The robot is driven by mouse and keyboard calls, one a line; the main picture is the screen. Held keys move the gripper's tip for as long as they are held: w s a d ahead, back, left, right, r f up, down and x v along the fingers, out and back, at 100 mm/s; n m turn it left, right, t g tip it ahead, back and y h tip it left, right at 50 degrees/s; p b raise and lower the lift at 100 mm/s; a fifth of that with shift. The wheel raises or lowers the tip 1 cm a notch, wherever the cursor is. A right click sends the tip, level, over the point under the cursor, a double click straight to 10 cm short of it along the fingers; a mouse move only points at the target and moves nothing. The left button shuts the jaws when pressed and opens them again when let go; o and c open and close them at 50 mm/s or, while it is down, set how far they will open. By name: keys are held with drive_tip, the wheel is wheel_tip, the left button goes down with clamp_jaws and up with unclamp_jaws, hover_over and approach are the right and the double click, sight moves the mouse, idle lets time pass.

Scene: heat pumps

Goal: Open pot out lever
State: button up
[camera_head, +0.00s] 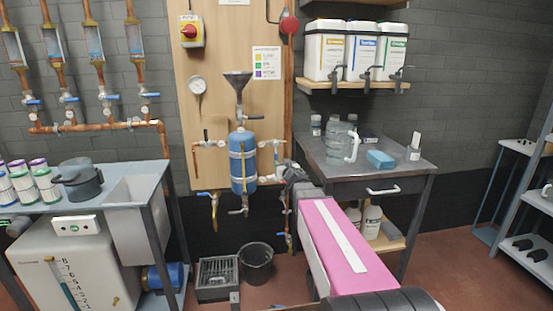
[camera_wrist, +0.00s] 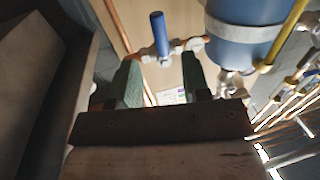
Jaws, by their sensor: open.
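The blue pot (camera_head: 243,160) is fixed to the wooden board, with a funnel (camera_head: 238,85) above it. It also shows at the upper right of the wrist view (camera_wrist: 240,40). A blue lever (camera_wrist: 158,35) stands up from a valve on the copper pipe beside the pot. My gripper (camera_wrist: 162,75) is open and empty, its two green fingers spread on either side below this lever. The lever appears beyond the fingertips; I cannot tell contact. In the head view, my gripper (camera_head: 283,171) is just right of the pot, and my arm hides part of the pipework there.
A dark worktable (camera_head: 365,165) with bottles stands to the right. A black bucket (camera_head: 256,262) and a grey crate (camera_head: 217,278) are on the floor below the board. A sink bench (camera_head: 135,190) is at left. Other valves and pipes surround the pot closely.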

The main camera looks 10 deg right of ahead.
sight(276, 154)
drive_tip(key=w+a, duration=0.2)
drive_tip(key=w, duration=0.6)
drive_tip(key=shift+w, duration=0.35)
clamp_jaws()
